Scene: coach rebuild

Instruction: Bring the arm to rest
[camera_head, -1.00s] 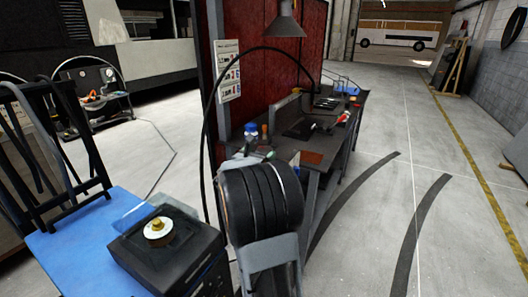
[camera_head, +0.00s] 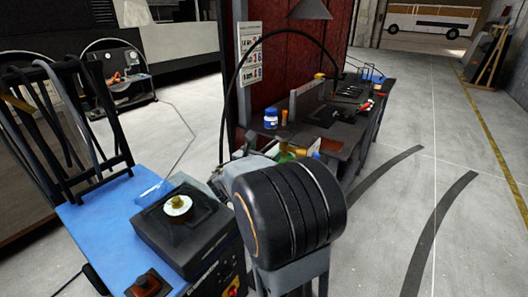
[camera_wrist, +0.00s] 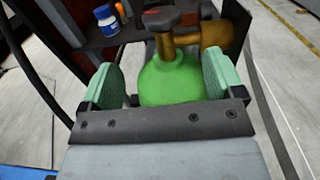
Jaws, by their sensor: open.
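In the wrist view my gripper (camera_wrist: 162,78) is open, its two green-padded fingers spread wide. A green gas cylinder (camera_wrist: 172,82) with a brass valve and a dark knob shows between the fingers. Gaps show on both sides of it, and I cannot tell how deep between the fingers it is. In the head view a bit of the green cylinder (camera_head: 286,156) shows behind my thick black arm joint, which hides most of my gripper.
A dark workbench (camera_head: 330,145) holds a blue-and-white jar (camera_head: 271,119) and tools. A black hose (camera_head: 232,85) arches beside the red panel. Open floor lies right.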

